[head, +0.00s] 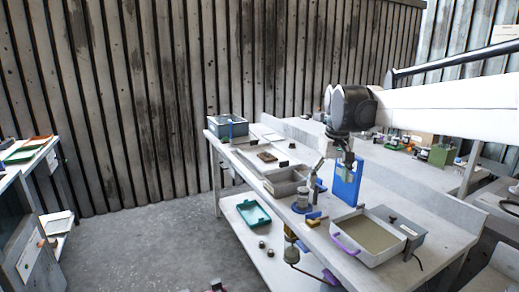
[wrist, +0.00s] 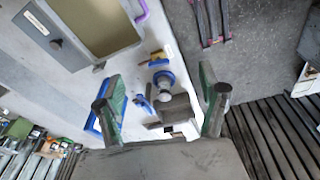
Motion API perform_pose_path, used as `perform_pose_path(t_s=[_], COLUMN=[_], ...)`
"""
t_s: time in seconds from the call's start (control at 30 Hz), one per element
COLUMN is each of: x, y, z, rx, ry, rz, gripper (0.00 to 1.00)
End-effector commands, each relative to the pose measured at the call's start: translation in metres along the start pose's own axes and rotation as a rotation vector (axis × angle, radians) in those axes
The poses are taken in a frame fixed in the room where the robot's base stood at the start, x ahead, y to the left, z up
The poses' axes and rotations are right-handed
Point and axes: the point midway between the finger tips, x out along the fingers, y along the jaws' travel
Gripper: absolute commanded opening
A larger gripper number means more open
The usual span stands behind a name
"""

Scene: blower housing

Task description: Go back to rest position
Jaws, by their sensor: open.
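My gripper (wrist: 160,115) is open and empty in the wrist view, with its two green-and-grey fingers spread apart. Below it, between the fingers, are a blue-based fixture with a white round top (wrist: 163,82) and a grey box (wrist: 178,108). In the head view my gripper (head: 347,166) hangs down from the white arm over the workbench, in front of a blue upright panel (head: 346,184). The fingertips are small and hard to make out there.
Another table (head: 20,165) stands at far left. The floor (head: 150,240) between is clear.

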Motion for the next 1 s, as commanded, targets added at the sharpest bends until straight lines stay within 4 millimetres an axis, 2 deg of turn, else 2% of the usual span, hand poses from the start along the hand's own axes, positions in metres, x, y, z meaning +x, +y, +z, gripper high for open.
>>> perform_pose_path(t_s=[0.03,0.2,0.5,0.77,1.0], x=[-0.007,-0.025,-0.04,-0.035,-0.015], y=[-0.003,-0.012,-0.029,-0.044,-0.057], z=[0.014,0.057,0.138,0.208,0.273], rx=[0.007,0.034,0.082,0.122,0.159], ry=[0.015,0.071,0.17,0.258,0.338], rz=[0.003,0.013,0.028,0.036,0.041], gripper=[0.73,0.73,0.73,0.73,0.73])
